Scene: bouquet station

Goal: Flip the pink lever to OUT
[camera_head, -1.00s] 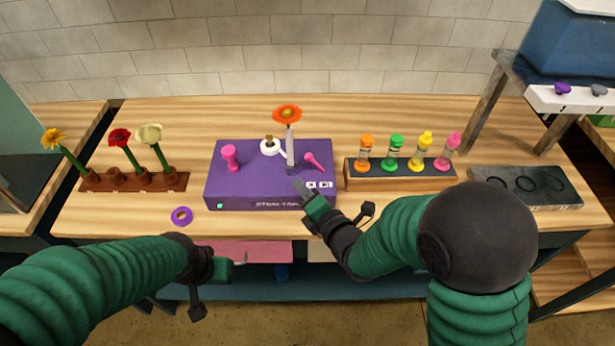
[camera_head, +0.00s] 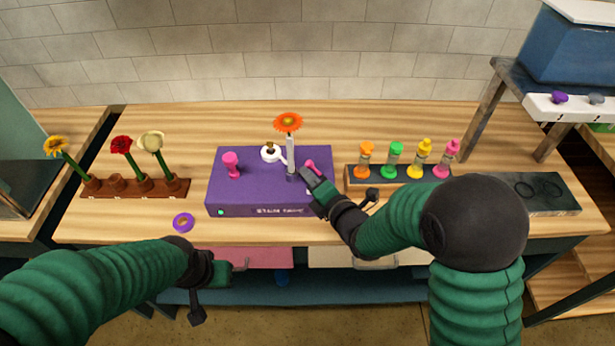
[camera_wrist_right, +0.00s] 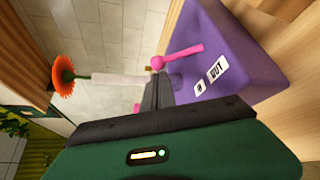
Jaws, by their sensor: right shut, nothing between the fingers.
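The pink lever (camera_head: 309,164) is on the right part of the purple box (camera_head: 250,187), partly hidden by my right gripper in the head view. In the right wrist view the lever (camera_wrist_right: 180,55) lies tilted, its round knob beside my fingertips. White labels, one reading OUT (camera_wrist_right: 217,68), are on the box near it. My right gripper (camera_head: 304,175) is shut and empty, its tips close to the lever; contact is unclear. My left gripper (camera_head: 222,273) hangs low in front of the table, its jaws too small to read.
An orange flower (camera_head: 288,122) stands in a pale tube on the box, close to my right fingers. A pink knob (camera_head: 231,164) is at the box's left. A rack of colored vials (camera_head: 400,182) stands right, a flower rack (camera_head: 135,188) left. A purple ring (camera_head: 183,222) lies in front.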

